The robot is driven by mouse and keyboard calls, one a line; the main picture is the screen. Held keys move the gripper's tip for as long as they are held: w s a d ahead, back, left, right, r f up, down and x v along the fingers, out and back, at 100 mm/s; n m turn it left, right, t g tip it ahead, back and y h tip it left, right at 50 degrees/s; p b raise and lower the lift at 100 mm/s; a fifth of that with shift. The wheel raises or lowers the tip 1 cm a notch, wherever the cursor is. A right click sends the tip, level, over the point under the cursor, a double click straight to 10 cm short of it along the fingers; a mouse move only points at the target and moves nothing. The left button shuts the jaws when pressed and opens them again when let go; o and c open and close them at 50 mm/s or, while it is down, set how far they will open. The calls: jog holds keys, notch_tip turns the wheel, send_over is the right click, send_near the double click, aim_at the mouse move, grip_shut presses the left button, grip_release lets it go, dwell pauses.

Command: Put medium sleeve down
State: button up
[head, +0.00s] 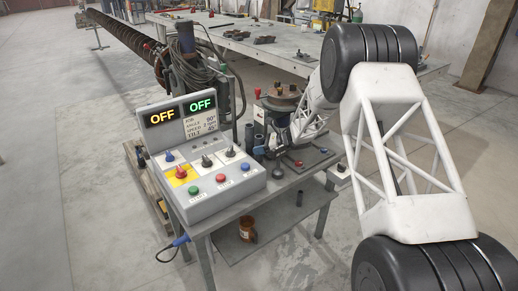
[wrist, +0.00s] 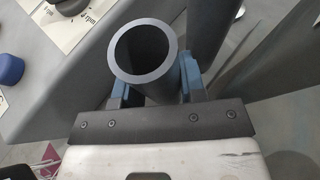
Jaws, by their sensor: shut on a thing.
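In the wrist view a dark grey hollow sleeve (wrist: 162,87) stands between the fingers of my gripper (wrist: 152,82). Its round open end faces the camera. My gripper is shut around it, with one blue-grey finger on each side. The sleeve's lower end is hidden, so I cannot tell whether it touches the surface below. I cannot make out the held sleeve clearly there.
The control box (head: 217,194) with two OFF displays fills the table's left part. A dark plate (head: 309,160) with small knobs lies at the right. A brown mug (head: 247,230) stands on the lower shelf.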

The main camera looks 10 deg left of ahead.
jog(key=shift+f, duration=0.15)
jog(key=o, duration=1.2)
jog(key=shift+f, duration=0.1)
jog(key=shift+c, duration=0.2)
jog(key=shift+r, duration=0.2)
jog(key=v, duration=1.2)
